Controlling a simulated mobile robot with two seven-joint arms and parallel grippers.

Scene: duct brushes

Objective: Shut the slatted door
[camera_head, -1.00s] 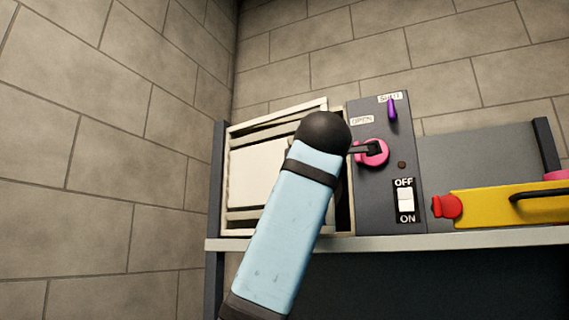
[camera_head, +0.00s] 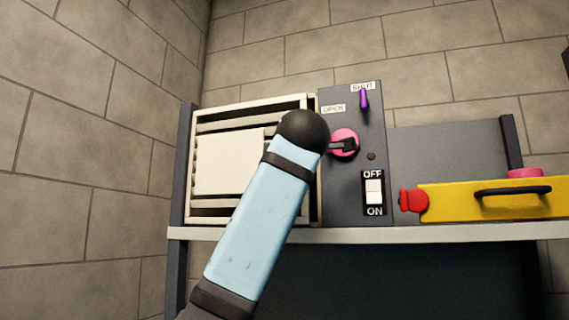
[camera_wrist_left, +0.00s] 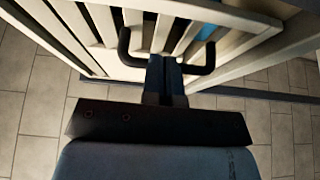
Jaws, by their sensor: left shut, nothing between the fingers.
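The slatted door (camera_head: 233,123) is a cream frame with slats and a pale square plate, left of the dark panel in the head view. A dark gap shows along its right side, so it looks slightly ajar. My left arm crosses its lower right part, and the gripper is hidden there. In the left wrist view, cream slats of the door (camera_wrist_left: 180,15) fill the top. My left gripper (camera_wrist_left: 165,72) is shut and empty at a black U-shaped handle (camera_wrist_left: 208,55); I cannot tell whether they touch. My right gripper is not in view.
The dark panel (camera_head: 345,195) carries a pink knob (camera_head: 344,136) by an OPEN label, a purple lever (camera_head: 364,99) by a SHUT label, and an OFF/ON switch (camera_head: 374,192). A yellow tool (camera_head: 455,203) with a red end lies on the shelf (camera_head: 430,234). Tiled floor shows below.

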